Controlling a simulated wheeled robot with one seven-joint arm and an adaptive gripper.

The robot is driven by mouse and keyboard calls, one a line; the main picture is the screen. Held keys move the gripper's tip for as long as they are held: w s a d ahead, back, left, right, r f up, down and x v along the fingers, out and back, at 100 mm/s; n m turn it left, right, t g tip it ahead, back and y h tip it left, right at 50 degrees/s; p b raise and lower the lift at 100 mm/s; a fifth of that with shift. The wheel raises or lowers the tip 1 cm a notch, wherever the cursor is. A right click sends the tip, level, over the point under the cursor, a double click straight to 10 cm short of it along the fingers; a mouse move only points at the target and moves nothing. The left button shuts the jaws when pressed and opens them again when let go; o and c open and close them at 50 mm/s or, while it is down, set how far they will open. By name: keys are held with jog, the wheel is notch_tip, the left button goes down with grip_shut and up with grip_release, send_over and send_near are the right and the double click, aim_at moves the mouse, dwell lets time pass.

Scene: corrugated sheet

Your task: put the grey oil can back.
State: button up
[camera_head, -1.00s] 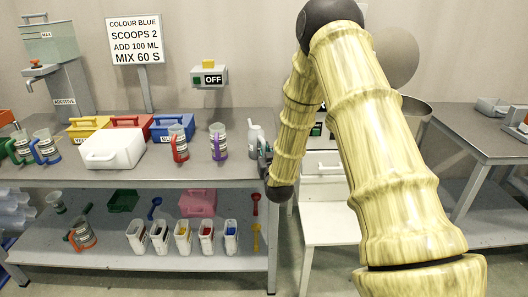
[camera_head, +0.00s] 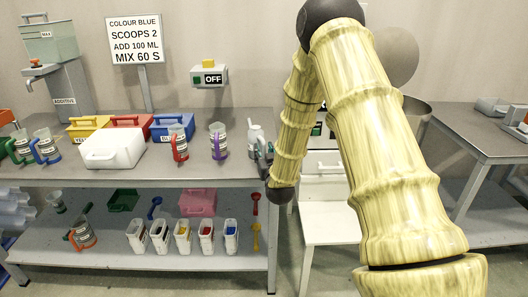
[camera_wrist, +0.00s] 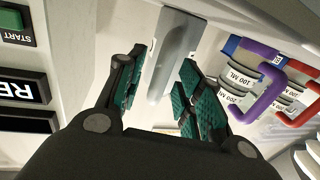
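The grey oil can (camera_head: 255,132) stands at the right end of the grey workbench, its lower part partly hidden by my gripper. My gripper (camera_head: 265,157) is beside it at the bench's right edge. In the wrist view my gripper (camera_wrist: 162,95) has its green-padded fingers spread apart. A smooth grey body, which looks like the can (camera_wrist: 172,60), lies between and beyond them. A narrow gap shows on its left side; contact on the right side cannot be told.
Purple-handled (camera_head: 218,141) and red-handled (camera_head: 178,143) measuring cups stand left of the can. A white box (camera_head: 113,148) and coloured boxes are farther left. A white machine with a dark panel (camera_wrist: 22,90) is close to my gripper. The lower shelf holds several small bins (camera_head: 183,238).

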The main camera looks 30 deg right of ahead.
jog(key=v, duration=1.1)
jog(key=s+a+f+n+g+y, duration=0.1)
jog(key=s+a+f+g+y, duration=0.15)
jog(key=s+a+f, duration=0.45)
jog(key=s+a+f+n+g+y, duration=0.1)
jog(key=s+a+f+g, duration=0.15)
jog(key=f, duration=0.85)
jog(key=s+a+f+g+y, duration=0.2)
jog(key=s+a+f+g, duration=0.3)
jog(key=f, duration=0.4)
jog(key=s+a+f+g, duration=0.2)
jog(key=s+f, duration=0.2)
jog(key=s, duration=0.4)
jog(key=s+a+f+n+g+y, duration=0.1)
jog(key=s+a+f+g, duration=0.1)
jog(key=s, duration=0.7)
jog(key=s+a+f+g, duration=0.3)
jog(key=s+f, duration=0.3)
jog(key=s, duration=0.2)
jog(key=shift+s+a+n+b, duration=0.35)
jog(key=shift+a+n+b, duration=0.1)
jog(key=shift+a, duration=0.15)
